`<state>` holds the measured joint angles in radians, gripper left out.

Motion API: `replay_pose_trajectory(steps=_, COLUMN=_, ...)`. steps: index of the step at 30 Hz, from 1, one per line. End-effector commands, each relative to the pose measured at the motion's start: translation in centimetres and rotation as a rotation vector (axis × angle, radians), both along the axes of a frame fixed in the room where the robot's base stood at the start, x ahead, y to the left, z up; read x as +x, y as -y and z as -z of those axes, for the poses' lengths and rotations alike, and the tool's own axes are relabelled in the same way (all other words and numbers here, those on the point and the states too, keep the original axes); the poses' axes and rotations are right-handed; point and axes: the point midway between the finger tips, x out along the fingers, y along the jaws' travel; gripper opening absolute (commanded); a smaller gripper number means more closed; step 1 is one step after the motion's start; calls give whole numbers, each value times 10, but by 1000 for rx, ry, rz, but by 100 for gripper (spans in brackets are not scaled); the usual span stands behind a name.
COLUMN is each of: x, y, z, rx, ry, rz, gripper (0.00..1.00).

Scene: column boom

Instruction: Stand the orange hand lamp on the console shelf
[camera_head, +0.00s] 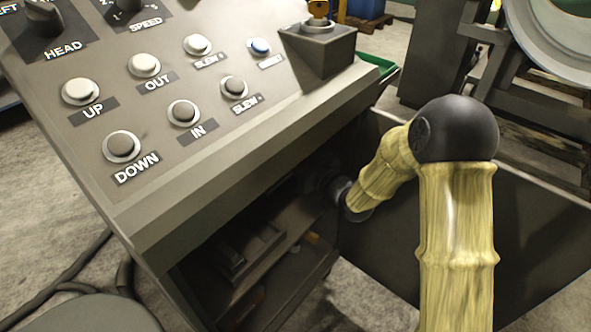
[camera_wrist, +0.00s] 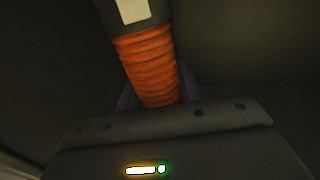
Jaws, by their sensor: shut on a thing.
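The orange hand lamp (camera_wrist: 148,65) is in the wrist view, its ribbed orange grip between my fingers. A dark section with a pale patch is at its upper end, cut off by the frame's top. My gripper (camera_wrist: 155,95) is shut on the grip. The lamp leans a little in this picture. In the head view my arm reaches under the console panel (camera_head: 190,205); the gripper and lamp are lost in shadow there. The console shelf (camera_head: 285,285) is in the dark opening below the panel. I cannot tell whether the lamp touches it.
A dark boxy object (camera_head: 248,252) and a small orange item sit in the shelf area. The panel's front edge overhangs the opening. Cables (camera_head: 75,275) lie on the floor at left.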

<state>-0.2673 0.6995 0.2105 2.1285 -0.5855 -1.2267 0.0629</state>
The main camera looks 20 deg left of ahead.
Motion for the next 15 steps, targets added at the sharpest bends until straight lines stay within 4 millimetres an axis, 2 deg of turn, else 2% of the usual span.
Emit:
replay_pose_trajectory(steps=8, x=0, y=0, z=45, rx=0, ry=-1, rz=0, gripper=6)
replay_pose_trajectory(steps=15, x=0, y=0, z=47, rx=1, ry=1, rz=0, gripper=6)
